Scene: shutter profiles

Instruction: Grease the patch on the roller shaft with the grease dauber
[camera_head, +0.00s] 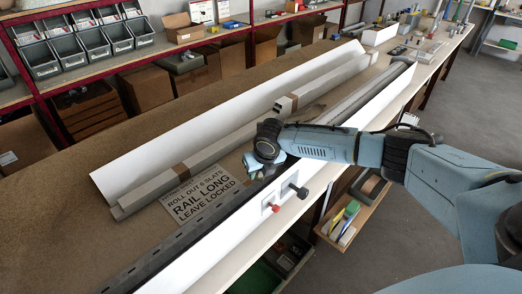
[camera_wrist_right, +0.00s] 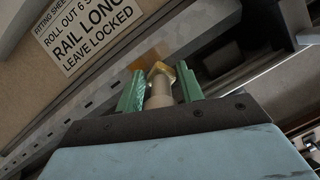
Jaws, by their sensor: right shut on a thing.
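My right gripper (camera_head: 266,168) is low over the long rail on the bench, beside the fitting sheet. In the right wrist view its green fingers (camera_wrist_right: 160,90) are closed on the grease dauber (camera_wrist_right: 160,92), a pale beige handle with a yellow-brown end pointing away from my wrist. The roller shaft (camera_head: 366,92) appears as a long grey bar running along the rail towards the far right. My forearm and gripper hide part of it. My left gripper is out of view.
A fitting sheet (camera_head: 203,193) lies left of the rail. A long strapped bundle of grey profiles (camera_head: 215,150) and a white channel (camera_head: 190,115) lie behind it. A red-and-black knob fitting (camera_head: 284,200) sits on the white front face. Brown bench surface is free at left.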

